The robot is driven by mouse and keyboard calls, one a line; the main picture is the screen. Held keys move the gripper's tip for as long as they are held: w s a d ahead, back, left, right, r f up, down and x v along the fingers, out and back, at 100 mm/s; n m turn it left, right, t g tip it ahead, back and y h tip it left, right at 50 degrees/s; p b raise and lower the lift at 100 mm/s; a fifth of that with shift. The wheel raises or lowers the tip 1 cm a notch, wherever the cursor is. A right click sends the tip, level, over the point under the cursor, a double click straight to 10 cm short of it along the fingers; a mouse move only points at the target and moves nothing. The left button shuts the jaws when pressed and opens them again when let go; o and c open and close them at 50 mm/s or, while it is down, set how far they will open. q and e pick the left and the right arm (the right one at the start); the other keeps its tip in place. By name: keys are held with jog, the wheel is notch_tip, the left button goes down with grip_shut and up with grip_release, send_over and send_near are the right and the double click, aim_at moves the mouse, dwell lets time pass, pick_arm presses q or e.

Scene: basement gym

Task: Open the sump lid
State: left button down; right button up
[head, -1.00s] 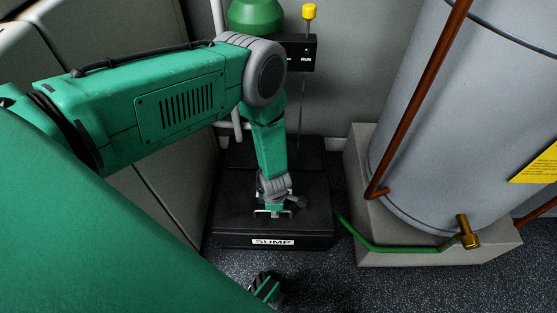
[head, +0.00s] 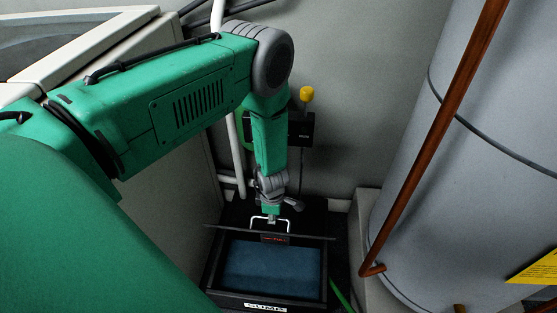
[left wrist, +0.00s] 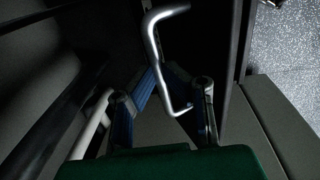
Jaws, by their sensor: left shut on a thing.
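The sump box (head: 212,289) stands on the floor at bottom centre of the head view, its front label cut by the lower edge. Its lid (head: 312,237) is raised and seen nearly edge-on as a thin dark strip across the box. In front of it the opening shows a dark blue surface (head: 270,270). My left gripper (head: 270,213) is shut on the lid's silver handle (head: 288,225). In the left wrist view the bent metal handle (left wrist: 153,40) passes between the fingers of my left gripper (left wrist: 172,88). My right gripper is out of view.
A large grey tank (head: 430,170) with a copper pipe (head: 436,130) stands close on the right, on a pale plinth (head: 362,225). Behind the arm are a wall, a black control box (head: 301,130) with a yellow knob (head: 307,94), and a white pipe (head: 235,155).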

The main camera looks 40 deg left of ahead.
pick_arm(q)
jog(key=shift+w+a+b, duration=0.3)
jog(key=shift+w+a, duration=0.15)
jog(key=shift+w, duration=0.25)
jog(key=shift+w+a+b, duration=0.3)
jog(key=shift+w+a, duration=0.2)
jog(key=shift+w, duration=0.25)
jog(key=shift+w+a+b, duration=0.3)
jog(key=shift+w+a, duration=0.15)
jog(key=shift+w, duration=0.25)
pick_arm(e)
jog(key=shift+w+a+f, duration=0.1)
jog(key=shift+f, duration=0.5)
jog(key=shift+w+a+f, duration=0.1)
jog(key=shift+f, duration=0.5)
pick_arm(q)
jog(key=shift+a+r, duration=0.1)
jog(key=shift+a, duration=0.05)
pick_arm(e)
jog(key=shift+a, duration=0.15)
pick_arm(q)
jog(key=c, duration=1.6)
grip_release()
jog(key=shift+w, duration=0.1)
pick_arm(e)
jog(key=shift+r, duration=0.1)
pick_arm(q)
notch_tip(320, 180, up, 12)
jog(key=s+d, duration=0.1)
jog(key=shift+f, duration=0.25)
